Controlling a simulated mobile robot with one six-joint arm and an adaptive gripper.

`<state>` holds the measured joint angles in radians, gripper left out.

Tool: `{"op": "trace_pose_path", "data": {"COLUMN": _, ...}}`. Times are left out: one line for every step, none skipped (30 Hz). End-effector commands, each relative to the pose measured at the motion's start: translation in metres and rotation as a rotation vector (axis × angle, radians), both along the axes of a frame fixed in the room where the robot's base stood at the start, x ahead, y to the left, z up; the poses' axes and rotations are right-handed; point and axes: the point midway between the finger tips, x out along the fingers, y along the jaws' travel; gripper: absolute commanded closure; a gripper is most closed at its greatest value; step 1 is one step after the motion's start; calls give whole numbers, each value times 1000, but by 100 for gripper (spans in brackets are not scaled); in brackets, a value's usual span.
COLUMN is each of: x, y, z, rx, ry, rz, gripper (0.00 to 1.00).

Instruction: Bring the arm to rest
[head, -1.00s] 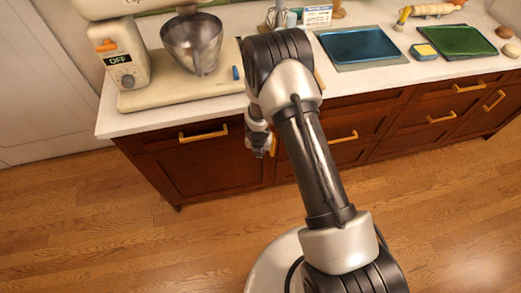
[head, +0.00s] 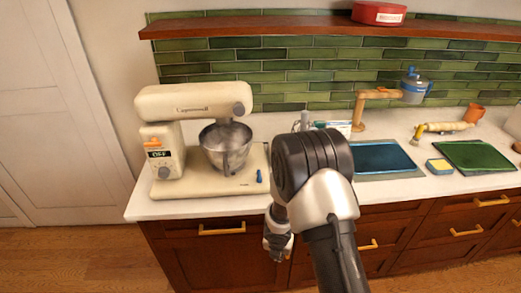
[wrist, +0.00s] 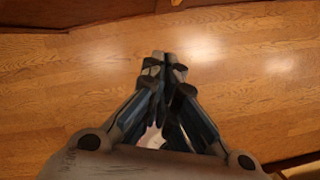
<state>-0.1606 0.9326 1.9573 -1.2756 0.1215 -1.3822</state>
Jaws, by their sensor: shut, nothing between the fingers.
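My gripper (wrist: 163,62) points down over the wooden floor in the wrist view, its fingers together with nothing between them. In the head view my gripper (head: 277,250) hangs in front of the dark wood cabinets, below the counter edge. My arm is folded, with its large black joint in front of the counter. The joint hides part of the counter and the cabinet fronts.
A cream stand mixer (head: 185,120) with a steel bowl (head: 226,146) stands on the white counter (head: 160,207) at left. A blue basin (head: 382,157), yellow sponge (head: 439,166) and green mat (head: 478,155) lie at right. The wooden floor (wrist: 240,60) below my gripper is clear.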

Motion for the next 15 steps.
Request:
{"op": "trace_pose_path", "data": {"x": 0, "y": 0, "z": 0, "rx": 0, "ry": -1, "rz": -2, "gripper": 100}}
{"op": "trace_pose_path", "data": {"x": 1, "y": -1, "z": 2, "rx": 0, "ry": -4, "rz": -9, "gripper": 100}}
{"op": "trace_pose_path", "data": {"x": 3, "y": -2, "z": 7, "rx": 0, "ry": -12, "rz": -26, "gripper": 100}}
{"op": "trace_pose_path", "data": {"x": 5, "y": -4, "z": 13, "rx": 0, "ry": -20, "rz": -48, "gripper": 100}}
{"op": "trace_pose_path", "data": {"x": 7, "y": -7, "z": 22, "rx": 1, "ry": -33, "rz": -79, "gripper": 100}}
{"op": "trace_pose_path", "data": {"x": 12, "y": -11, "z": 37, "rx": 5, "ry": -55, "rz": -135, "gripper": 100}}
{"op": "trace_pose_path", "data": {"x": 14, "y": -15, "z": 50, "rx": 8, "ry": -75, "rz": -189, "gripper": 100}}
{"op": "trace_pose_path", "data": {"x": 17, "y": -20, "z": 65, "rx": 13, "ry": -97, "rz": -251, "gripper": 100}}
{"op": "trace_pose_path", "data": {"x": 19, "y": -27, "z": 89, "rx": 23, "ry": -130, "rz": -344, "gripper": 100}}
{"op": "trace_pose_path", "data": {"x": 19, "y": -33, "z": 107, "rx": 32, "ry": -154, "rz": -421, "gripper": 100}}
{"op": "trace_pose_path", "data": {"x": 19, "y": -39, "z": 125, "rx": 45, "ry": -181, "rz": -501, "gripper": 100}}
{"op": "trace_pose_path", "data": {"x": 16, "y": -47, "z": 149, "rx": 62, "ry": -213, "rz": -611, "gripper": 100}}
{"op": "trace_pose_path", "data": {"x": 12, "y": -54, "z": 166, "rx": 77, "ry": -236, "rz": -693, "gripper": 100}}
{"op": "trace_pose_path", "data": {"x": 8, "y": -59, "z": 183, "rx": 95, "ry": -258, "rz": -776, "gripper": 100}}
{"op": "trace_pose_path", "data": {"x": 0, "y": -66, "z": 204, "rx": 119, "ry": -285, "rz": -881, "gripper": 100}}
